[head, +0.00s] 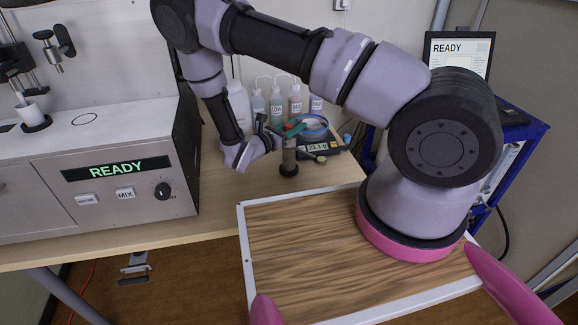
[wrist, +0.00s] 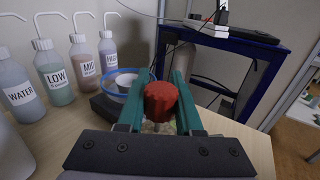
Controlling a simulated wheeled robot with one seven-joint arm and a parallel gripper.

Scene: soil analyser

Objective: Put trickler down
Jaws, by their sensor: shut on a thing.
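The trickler (head: 289,157) is a grey upright cylinder with a dark round base, at the bench's right part in the head view. Its red ribbed knob (wrist: 161,101) shows between my gripper's teal fingers in the wrist view. My gripper (head: 290,129) is shut on the trickler near its top. The base looks at or very near the bench top; I cannot tell whether it touches. The trickler's lower body is mostly hidden in the wrist view.
A scale (head: 319,148) with a blue-rimmed dish (head: 313,126) stands just behind and right of the trickler. Several labelled bottles (head: 276,106) line the wall. The analyser (head: 118,175) reads READY at left. Bare bench (head: 235,190) lies left of the trickler.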

